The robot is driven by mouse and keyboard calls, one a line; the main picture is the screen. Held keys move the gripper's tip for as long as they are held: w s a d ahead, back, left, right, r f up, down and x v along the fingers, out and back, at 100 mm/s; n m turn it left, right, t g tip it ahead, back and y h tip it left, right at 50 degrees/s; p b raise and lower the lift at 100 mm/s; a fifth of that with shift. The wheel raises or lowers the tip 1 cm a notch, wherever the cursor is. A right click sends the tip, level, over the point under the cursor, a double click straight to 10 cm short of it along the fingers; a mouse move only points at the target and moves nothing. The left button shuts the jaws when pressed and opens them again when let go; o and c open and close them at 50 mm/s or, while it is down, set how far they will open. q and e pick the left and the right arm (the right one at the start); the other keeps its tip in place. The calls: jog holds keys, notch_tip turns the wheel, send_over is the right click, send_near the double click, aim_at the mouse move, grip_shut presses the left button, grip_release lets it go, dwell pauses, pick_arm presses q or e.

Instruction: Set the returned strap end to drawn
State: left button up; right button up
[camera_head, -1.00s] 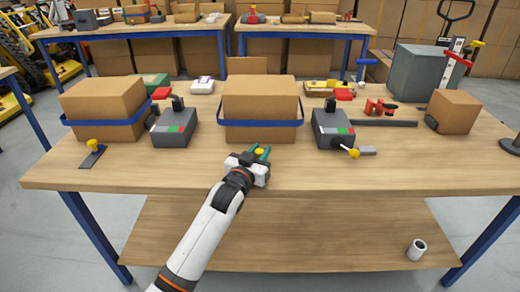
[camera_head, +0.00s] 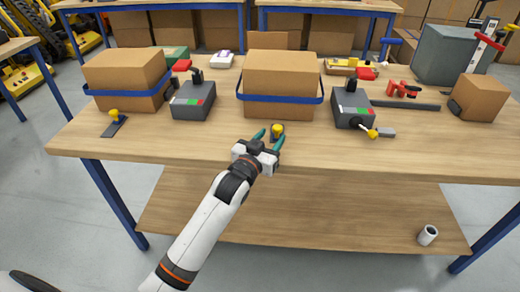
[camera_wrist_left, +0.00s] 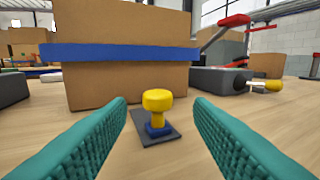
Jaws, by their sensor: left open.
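A yellow knob (camera_head: 277,128) with a blue foot stands upright on a small dark plate (camera_wrist_left: 170,133) in front of the middle cardboard box (camera_head: 281,78), which has a blue strap (camera_head: 279,97) around it. My left gripper (camera_head: 269,138) is open, with teal fingers pointing at the knob. In the left wrist view the knob (camera_wrist_left: 157,101) appears centred between the fingertips, a little beyond them, with gaps on both sides. Fingertip contact does not show. A similar yellow knob (camera_head: 114,113) on a plate stands before the left strapped box (camera_head: 126,75). My right gripper is out of view.
Grey devices (camera_head: 192,101) and (camera_head: 351,101) flank the middle box; the right one has a yellow-tipped lever (camera_head: 372,133). Red clamps (camera_head: 403,90) and a small box (camera_head: 478,97) stand farther right. The table's front strip is mostly clear.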

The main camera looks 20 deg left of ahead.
pick_arm(q)
jog(key=s, duration=0.7)
jog(key=shift+a, duration=0.4)
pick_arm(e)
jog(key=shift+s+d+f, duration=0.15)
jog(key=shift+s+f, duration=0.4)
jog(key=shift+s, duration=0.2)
